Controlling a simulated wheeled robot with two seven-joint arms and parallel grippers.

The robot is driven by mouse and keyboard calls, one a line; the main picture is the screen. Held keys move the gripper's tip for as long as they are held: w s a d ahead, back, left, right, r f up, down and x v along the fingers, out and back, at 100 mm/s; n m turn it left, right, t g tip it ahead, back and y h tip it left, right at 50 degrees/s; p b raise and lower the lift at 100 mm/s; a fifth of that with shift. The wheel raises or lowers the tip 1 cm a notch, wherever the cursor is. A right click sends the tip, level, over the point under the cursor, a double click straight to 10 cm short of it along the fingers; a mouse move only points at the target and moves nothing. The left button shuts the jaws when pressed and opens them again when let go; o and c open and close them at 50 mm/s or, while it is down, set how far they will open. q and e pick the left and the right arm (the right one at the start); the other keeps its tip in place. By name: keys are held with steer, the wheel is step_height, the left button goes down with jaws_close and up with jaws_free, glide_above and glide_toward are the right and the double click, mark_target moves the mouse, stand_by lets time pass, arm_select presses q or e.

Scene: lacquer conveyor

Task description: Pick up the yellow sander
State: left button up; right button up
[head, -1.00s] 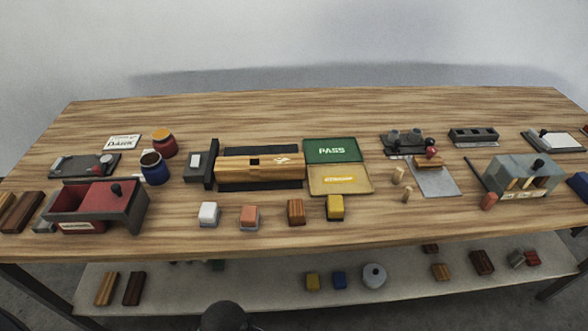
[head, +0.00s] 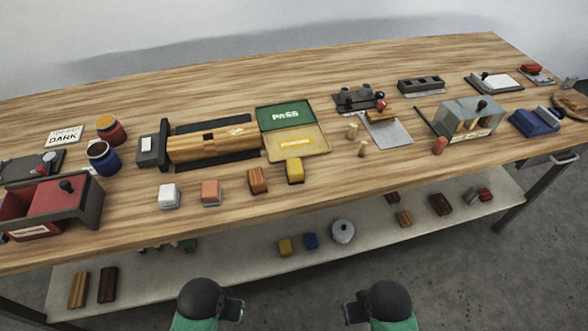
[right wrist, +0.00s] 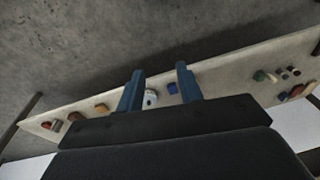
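A yellow block with a dark base (head: 294,171), which looks like the yellow sander, stands near the front edge of the tabletop. It is at the right end of a row with a white block (head: 169,196), an orange block (head: 211,193) and a brown block (head: 258,180). My left gripper (head: 232,309) and right gripper (head: 354,312) are low in front of the table, well apart from it. In the right wrist view my right gripper (right wrist: 160,68) has its blue fingers apart with nothing between them. The left fingers are too hidden to judge.
The lower shelf (head: 370,231) carries another yellow block (head: 285,247), a blue block (head: 310,241) and a grey round thing (head: 342,231). A wooden conveyor piece (head: 213,145) and a green and yellow PASS tray (head: 322,141) lie behind the row. The tabletop's front strip is mostly clear.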

steer(key=shift+o, duration=0.2)
steer(key=shift+w+r, duration=0.15)
steer(key=shift+w, duration=0.15)
